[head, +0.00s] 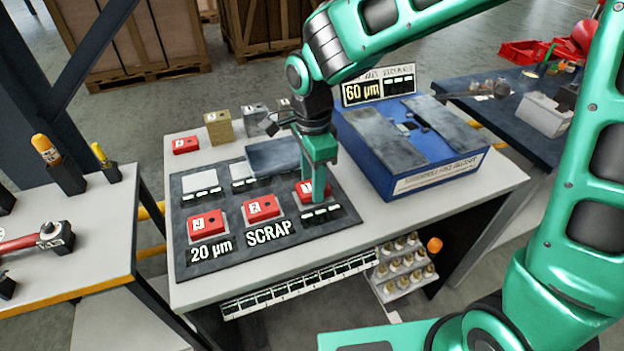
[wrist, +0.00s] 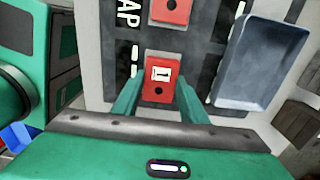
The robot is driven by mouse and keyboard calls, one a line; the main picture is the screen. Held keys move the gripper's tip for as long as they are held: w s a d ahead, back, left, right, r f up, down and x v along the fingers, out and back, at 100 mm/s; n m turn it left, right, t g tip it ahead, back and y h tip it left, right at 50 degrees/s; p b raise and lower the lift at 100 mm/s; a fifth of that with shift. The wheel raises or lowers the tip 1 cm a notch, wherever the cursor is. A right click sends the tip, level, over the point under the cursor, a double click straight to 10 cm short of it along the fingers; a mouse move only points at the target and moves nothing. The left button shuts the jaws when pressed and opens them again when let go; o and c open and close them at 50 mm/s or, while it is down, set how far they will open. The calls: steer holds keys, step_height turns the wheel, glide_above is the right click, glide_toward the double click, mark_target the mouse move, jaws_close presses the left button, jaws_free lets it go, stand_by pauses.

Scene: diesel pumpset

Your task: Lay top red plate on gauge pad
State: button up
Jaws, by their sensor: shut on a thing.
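My gripper (head: 317,196) points down over the right part of the dark mat, its fingers shut on a red plate (head: 305,190). In the wrist view that red plate (wrist: 163,78), with a white label and a dark hole, sits between my gripper's fingertips (wrist: 160,96). Whether it is lifted off the spot under it I cannot tell. A blue gauge box (head: 440,165) with grey top plates stands to the right of my gripper. A small pad-like part (head: 407,127) shows in the middle of its top. A sign (head: 362,92) behind it reads 60 µm.
The mat (head: 290,247) also holds red plates at 20 µm (head: 207,224) and SCRAP (head: 261,208). Another red plate (head: 186,145) and small blocks (head: 219,126) stand at the bench's back edge.

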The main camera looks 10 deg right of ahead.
steer(key=shift+f, duration=0.7)
steer(key=o, duration=1.5)
step_height(320, 180, up, 11)
steer(key=shift+f, duration=0.1)
steer(key=shift+r, duration=3)
